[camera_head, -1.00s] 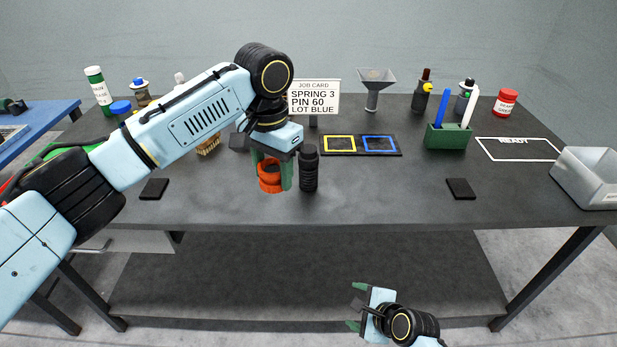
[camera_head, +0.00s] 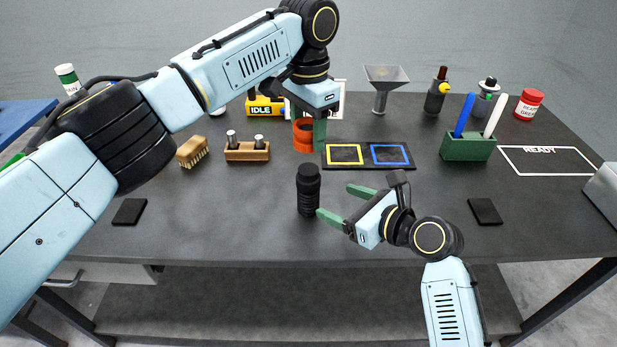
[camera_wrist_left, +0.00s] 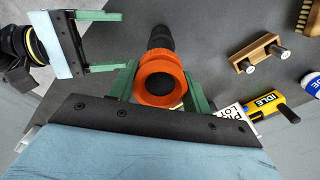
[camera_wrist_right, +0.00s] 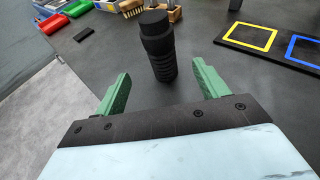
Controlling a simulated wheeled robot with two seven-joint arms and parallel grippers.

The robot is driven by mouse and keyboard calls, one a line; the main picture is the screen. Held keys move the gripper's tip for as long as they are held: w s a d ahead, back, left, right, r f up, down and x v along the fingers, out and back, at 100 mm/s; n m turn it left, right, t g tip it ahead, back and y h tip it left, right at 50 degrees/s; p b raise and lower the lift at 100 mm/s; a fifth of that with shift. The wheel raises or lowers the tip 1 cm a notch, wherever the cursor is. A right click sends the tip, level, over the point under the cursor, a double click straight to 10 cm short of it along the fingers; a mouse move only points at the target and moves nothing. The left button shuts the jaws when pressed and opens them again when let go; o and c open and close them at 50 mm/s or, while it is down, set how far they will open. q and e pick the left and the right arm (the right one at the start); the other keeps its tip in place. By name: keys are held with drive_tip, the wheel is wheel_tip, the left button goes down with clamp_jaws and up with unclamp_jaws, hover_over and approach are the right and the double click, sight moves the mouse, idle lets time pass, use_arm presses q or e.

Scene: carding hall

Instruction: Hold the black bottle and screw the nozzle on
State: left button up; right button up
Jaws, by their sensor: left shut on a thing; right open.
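The black bottle (camera_head: 308,192) stands upright on the dark table, with a ribbed lower body. My left gripper (camera_head: 312,132) is shut on an orange ring-shaped piece (camera_head: 301,140), raised above the table. In the left wrist view the piece (camera_wrist_left: 161,82) shows a round opening between the green fingers, with the bottle (camera_wrist_left: 160,38) beyond it. I cannot tell whether this piece is the nozzle. My right gripper (camera_head: 338,203) is open and empty, just right of the bottle. In the right wrist view the bottle (camera_wrist_right: 157,48) stands between and beyond the open fingers (camera_wrist_right: 160,88).
A mat with yellow and blue squares (camera_head: 367,168) lies behind the right gripper. A green holder (camera_head: 468,148) with pens stands right. A wooden block with metal pins (camera_head: 247,152) and a brush (camera_head: 192,152) lie left. The table front is mostly clear.

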use_arm(q)
drive_tip(key=shift+w+d+f, duration=0.1)
drive_tip(key=shift+w, duration=0.5)
drive_tip(key=shift+s+r, duration=0.3)
drive_tip(key=shift+s, duration=0.2)
drive_tip(key=shift+w+f, duration=0.1)
drive_tip(key=shift+w, duration=0.05)
use_arm(e)
drive_tip(key=x, duration=0.8)
drive_tip(key=r+x, duration=0.1)
drive_tip(key=x, duration=0.3)
drive_tip(key=shift+w, duration=0.2)
drive_tip(key=shift+c, duration=0.4)
drive_tip(key=shift+f, duration=0.1)
drive_tip(key=c, duration=1.4)
use_arm(q)
hover_over(308, 169)
drive_tip(key=shift+f, duration=2.5)
